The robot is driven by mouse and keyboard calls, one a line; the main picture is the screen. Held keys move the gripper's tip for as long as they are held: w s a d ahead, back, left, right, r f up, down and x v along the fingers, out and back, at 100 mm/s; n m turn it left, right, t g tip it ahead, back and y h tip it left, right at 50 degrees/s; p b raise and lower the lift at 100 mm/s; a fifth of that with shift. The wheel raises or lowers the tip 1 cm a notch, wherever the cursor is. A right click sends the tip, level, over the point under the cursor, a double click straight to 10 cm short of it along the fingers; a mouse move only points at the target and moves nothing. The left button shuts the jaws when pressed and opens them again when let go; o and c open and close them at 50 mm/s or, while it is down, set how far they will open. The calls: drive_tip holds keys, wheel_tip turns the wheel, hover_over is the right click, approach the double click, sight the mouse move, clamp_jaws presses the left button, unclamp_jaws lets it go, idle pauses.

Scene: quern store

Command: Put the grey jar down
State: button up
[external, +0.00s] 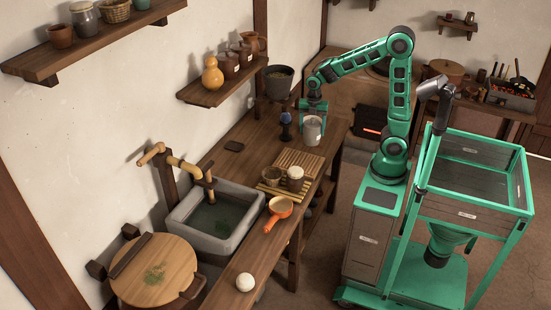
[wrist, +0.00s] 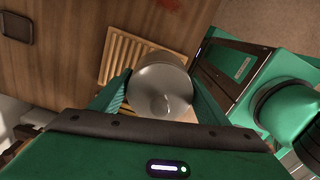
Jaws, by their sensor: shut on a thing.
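The grey jar (external: 313,131) is a pale lidded cylinder at the far part of the wooden worktop. My gripper (external: 313,110) comes down over it from above and is shut on it. In the wrist view the round top of the jar (wrist: 161,88) sits between my two green fingers. A slatted wooden rack (external: 299,162) lies on the worktop just in front of the jar. In the wrist view the rack (wrist: 121,50) shows partly behind the jar. The jar's underside is hidden, so I cannot tell whether it touches the worktop.
A dark blue object (external: 286,127) stands close left of the jar. A dark pot (external: 278,82) is behind. A dark square (external: 234,146) lies flat on the worktop.

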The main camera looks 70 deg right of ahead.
drive_tip(key=w+a+n, duration=0.1)
drive_tip(key=w+a, duration=1.5)
drive_tip(key=a, duration=0.2)
drive_tip(key=shift+w+a+f+n, duration=0.2)
drive_tip(key=shift+w+f+n, duration=0.1)
drive_tip(key=shift+n, duration=0.1)
drive_tip(key=w+d+f, duration=0.2)
drive_tip(key=d, duration=0.1)
drive_tip(key=w+d+f, duration=0.2)
drive_tip(key=d, duration=0.1)
drive_tip(key=w+d+f, duration=0.2)
drive_tip(key=d, duration=0.1)
drive_tip(key=shift+w+f, duration=0.1)
drive_tip(key=shift+f, duration=2.2)
drive_tip(key=shift+f, duration=0.1)
drive_tip(key=o, duration=2.1)
